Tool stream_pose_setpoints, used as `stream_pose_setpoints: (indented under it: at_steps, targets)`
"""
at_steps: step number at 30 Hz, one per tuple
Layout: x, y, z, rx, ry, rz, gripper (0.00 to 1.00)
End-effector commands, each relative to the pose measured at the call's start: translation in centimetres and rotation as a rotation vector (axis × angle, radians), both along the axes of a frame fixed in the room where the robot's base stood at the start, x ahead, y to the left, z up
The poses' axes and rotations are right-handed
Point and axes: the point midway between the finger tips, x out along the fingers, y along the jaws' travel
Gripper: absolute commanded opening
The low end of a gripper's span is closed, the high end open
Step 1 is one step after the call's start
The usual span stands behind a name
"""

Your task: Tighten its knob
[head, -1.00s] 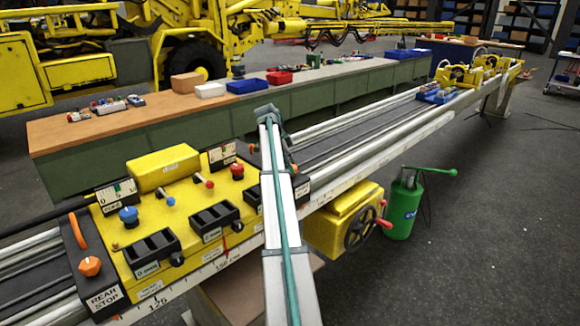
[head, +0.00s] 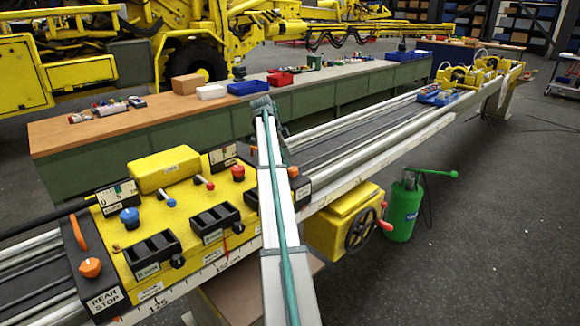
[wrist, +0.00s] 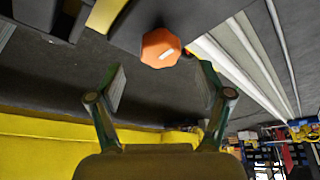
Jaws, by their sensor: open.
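An orange faceted knob (wrist: 160,47) shows in the wrist view, on a dark block just beyond and between my fingertips. My gripper (wrist: 162,82) is open, with one finger to each side and nothing between them. I see no contact with the knob. In the head view, an orange knob (head: 293,172) sits on the dark stop block (head: 301,190) at the right end of the yellow panel, partly hidden behind my arm. Another orange knob (head: 91,267) is on the block marked REAR STOP (head: 104,299) at the left end.
The yellow control panel (head: 188,205) carries blue and red knobs, levers and black switch boxes. A yellow box with a handwheel (head: 361,230) hangs below the rail. A green canister (head: 403,210) stands on the floor. The rail to the right is mostly clear.

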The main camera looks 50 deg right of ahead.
Motion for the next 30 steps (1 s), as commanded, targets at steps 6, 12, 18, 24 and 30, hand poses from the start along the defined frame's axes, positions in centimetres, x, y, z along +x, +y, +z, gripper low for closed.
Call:
stream_pose_setpoints:
  at_steps: [6, 12, 18, 24, 30]
  targets:
    - [1.5, 0.8, 4.2, -0.003, -0.002, 0.0, 0.78]
    - [2.3, 1.5, 6.6, -0.001, -0.001, 0.0, 0.78]
    - [2.5, 1.7, 7.4, 0.0, 0.0, -0.001, 0.78]
    - [2.5, 1.8, 7.5, 0.0, 0.0, -0.001, 0.78]
    - [2.5, 1.8, 7.4, 0.0, 0.0, -0.001, 0.78]
